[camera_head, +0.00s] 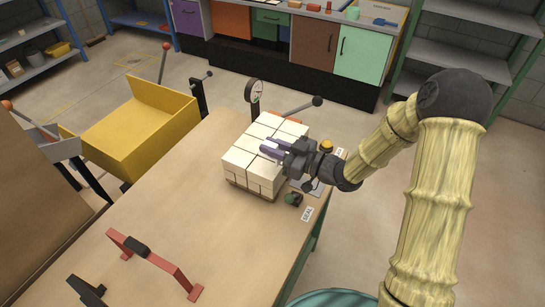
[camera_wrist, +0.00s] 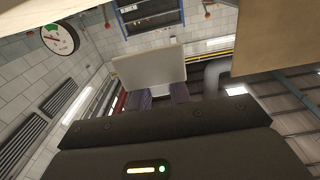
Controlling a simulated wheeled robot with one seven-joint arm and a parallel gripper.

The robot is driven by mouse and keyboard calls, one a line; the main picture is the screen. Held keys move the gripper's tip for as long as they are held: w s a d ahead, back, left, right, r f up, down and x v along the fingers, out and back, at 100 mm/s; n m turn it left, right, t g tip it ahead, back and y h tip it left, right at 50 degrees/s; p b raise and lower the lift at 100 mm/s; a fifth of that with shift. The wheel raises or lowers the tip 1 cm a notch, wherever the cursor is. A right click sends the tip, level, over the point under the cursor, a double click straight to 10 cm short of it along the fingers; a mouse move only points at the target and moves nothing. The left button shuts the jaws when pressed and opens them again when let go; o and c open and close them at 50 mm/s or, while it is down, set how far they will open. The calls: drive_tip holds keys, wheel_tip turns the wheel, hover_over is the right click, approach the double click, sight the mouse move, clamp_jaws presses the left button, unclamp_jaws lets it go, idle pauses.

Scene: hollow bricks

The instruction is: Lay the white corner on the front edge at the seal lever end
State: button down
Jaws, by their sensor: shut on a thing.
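A block of cream-white bricks (camera_head: 240,160) stands on the bench, several bricks wide with dark joints between them. My gripper (camera_head: 268,147) reaches in from the right, with its purple fingers at the top right part of the block. In the wrist view, my gripper (camera_wrist: 158,97) is shut on a pale flat-faced piece (camera_wrist: 150,65), the white corner. In the head view, I cannot tell this piece apart from the bricks around it. A label reading SEAL (camera_head: 307,214) is at the bench's right edge, beside a dark green knob (camera_head: 293,199).
A gauge (camera_head: 255,90) and a ball-ended lever (camera_head: 303,108) stand behind the block. An orange-yellow button (camera_head: 326,145) is right of it. A yellow bin (camera_head: 140,122) stands left. The bench's middle is clear.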

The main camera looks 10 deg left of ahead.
wheel_tip(320, 180, down, 4)
drive_tip(key=shift+w+d+r, duration=0.1)
drive_tip(key=shift+r, duration=0.15)
drive_tip(key=shift+f, duration=0.3)
drive_tip(key=shift+s+a+f, duration=0.2)
drive_tip(key=shift+f, duration=0.05)
drive_tip(key=c, duration=1.3)
unclamp_jaws()
drive_tip(key=shift+d, duration=0.1)
drive_tip(key=shift+r, duration=0.15)
